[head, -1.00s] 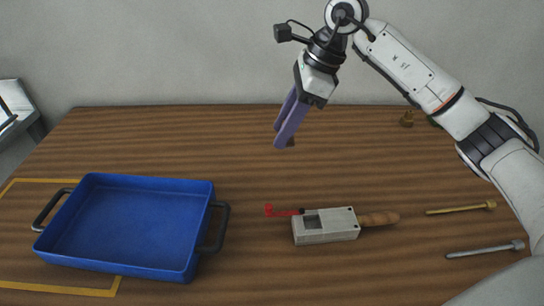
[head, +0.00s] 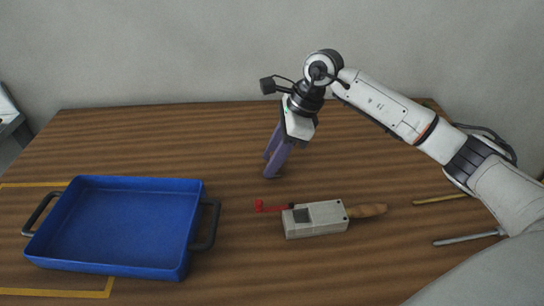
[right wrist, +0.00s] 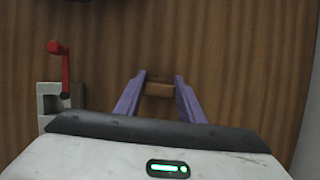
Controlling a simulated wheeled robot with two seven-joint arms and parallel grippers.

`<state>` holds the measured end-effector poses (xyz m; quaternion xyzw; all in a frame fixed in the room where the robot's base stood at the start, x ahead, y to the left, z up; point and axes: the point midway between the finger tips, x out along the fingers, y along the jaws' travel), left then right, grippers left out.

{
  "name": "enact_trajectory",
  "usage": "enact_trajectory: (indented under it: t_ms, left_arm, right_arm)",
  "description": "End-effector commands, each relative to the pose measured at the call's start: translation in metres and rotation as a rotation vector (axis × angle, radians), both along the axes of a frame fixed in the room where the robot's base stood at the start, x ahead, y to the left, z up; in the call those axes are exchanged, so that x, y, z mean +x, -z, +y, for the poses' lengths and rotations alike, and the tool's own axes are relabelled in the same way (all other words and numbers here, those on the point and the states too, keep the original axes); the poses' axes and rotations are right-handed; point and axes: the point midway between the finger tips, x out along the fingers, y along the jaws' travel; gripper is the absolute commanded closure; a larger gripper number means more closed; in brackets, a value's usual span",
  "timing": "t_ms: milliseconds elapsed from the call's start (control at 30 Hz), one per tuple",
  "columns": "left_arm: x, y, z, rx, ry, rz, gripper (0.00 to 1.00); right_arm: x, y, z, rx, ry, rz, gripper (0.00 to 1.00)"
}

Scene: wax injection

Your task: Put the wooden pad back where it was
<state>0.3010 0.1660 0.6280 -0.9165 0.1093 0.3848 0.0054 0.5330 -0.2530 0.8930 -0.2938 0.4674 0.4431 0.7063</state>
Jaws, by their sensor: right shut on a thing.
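My right gripper (head: 269,168) points down over the middle of the table, behind the grey metal block. In the right wrist view its purple fingers (right wrist: 159,95) are shut on the wooden pad (right wrist: 159,89), a small brown block between the fingertips. In the head view the pad is hidden behind the fingers. The grey block (head: 315,228) has a red crank (head: 270,207) on its left and a wooden handle (head: 367,210) on its right. Block (right wrist: 48,103) and crank (right wrist: 65,68) lie left of the fingers in the wrist view. My left gripper is not in view.
A blue tray (head: 190,240) with black handles stands at the left, over a yellow outline (head: 60,292) on the wooden table (head: 150,140). A brass rod (head: 438,199) and a steel rod (head: 465,239) lie at the right. The table's back left is clear.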

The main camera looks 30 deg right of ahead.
Motion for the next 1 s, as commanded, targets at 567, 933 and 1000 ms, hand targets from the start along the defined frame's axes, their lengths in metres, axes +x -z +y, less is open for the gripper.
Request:
enact_trajectory:
  t_ms: [567,933,1000]
  left_arm:
    - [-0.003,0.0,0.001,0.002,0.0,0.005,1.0]
    - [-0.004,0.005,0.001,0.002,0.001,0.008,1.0]
    - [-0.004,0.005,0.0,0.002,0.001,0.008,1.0]
  right_arm:
    - [0.0,-0.002,0.0,0.0,0.0,0.0,0.46]
    - [-0.01,-0.062,-0.024,0.0,0.001,-0.005,0.46]
    - [-0.012,-0.075,-0.029,0.0,0.002,-0.005,0.46]
